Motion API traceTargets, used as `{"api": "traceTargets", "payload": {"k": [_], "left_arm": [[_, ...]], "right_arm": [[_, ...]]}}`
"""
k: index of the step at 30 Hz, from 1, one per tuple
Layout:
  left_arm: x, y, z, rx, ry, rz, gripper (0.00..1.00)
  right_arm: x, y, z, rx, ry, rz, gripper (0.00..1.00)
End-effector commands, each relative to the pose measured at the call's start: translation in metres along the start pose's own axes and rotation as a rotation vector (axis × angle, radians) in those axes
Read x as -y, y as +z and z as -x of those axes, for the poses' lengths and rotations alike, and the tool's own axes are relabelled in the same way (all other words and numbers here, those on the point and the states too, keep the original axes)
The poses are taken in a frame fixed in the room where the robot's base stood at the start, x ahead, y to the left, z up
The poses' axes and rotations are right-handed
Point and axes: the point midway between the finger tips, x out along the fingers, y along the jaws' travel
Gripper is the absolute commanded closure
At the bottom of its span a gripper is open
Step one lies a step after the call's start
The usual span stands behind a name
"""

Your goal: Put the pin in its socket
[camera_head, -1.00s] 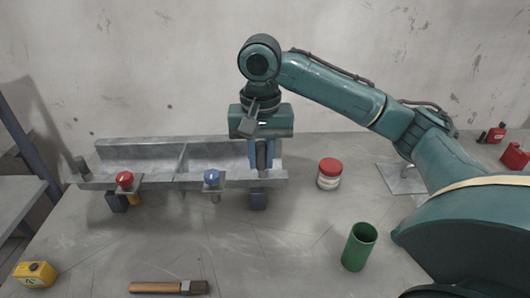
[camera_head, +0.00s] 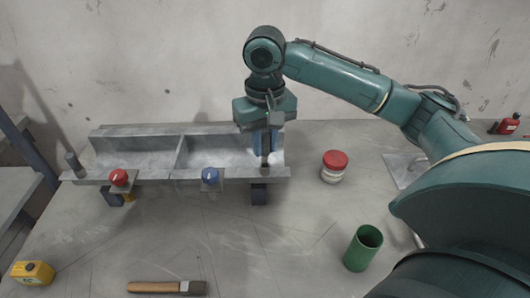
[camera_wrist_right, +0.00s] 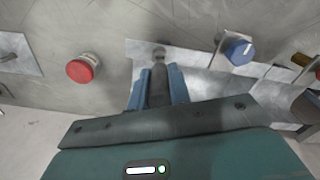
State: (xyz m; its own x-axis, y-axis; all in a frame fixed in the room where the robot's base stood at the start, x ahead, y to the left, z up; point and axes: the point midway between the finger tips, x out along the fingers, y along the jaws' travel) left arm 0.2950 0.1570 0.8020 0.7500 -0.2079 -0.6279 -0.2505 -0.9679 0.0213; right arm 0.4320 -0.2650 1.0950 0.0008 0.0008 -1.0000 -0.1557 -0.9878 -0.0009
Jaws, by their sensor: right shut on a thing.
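My right gripper (camera_head: 264,146) points down over the right end of the grey trough-shaped positioner (camera_head: 215,160). Its blue fingers are shut on a dark grey pin (camera_head: 265,160), held upright at the front ledge. In the right wrist view the pin (camera_wrist_right: 157,92) shows between the two fingers (camera_wrist_right: 156,84), above a pale metal plate. The socket under the pin is hidden, so I cannot tell whether the pin's tip is in it. Another grey pin (camera_head: 73,164) stands at the left end of the ledge. My left gripper is not in view.
A red knob (camera_head: 119,177) and a blue knob (camera_head: 210,176) sit along the ledge. A red-lidded jar (camera_head: 334,167) and a green cup (camera_head: 363,248) stand to the right. A brush (camera_head: 166,288) and a yellow box (camera_head: 33,273) lie in front. The table's middle is clear.

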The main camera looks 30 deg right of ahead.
Motion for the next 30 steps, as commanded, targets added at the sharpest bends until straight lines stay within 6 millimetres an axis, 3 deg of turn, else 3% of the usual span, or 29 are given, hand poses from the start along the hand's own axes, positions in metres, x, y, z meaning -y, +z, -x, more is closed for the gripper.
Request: {"api": "traceTargets", "payload": {"k": [6,17,18,25,30], "left_arm": [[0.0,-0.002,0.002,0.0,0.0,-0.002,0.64],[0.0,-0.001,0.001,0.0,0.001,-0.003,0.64],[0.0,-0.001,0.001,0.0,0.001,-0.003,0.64],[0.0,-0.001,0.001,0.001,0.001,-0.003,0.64],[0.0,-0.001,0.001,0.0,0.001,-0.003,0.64]], "right_arm": [[-0.001,0.001,-0.029,0.002,0.002,0.0,1.0],[0.0,0.0,-0.034,0.001,0.0,0.0,1.0],[0.0,0.0,-0.035,0.0,0.0,0.0,0.79],[0.0,0.0,-0.034,0.0,0.0,0.0,0.6],[0.0,0.0,-0.034,0.0,0.0,0.0,0.59]]}}
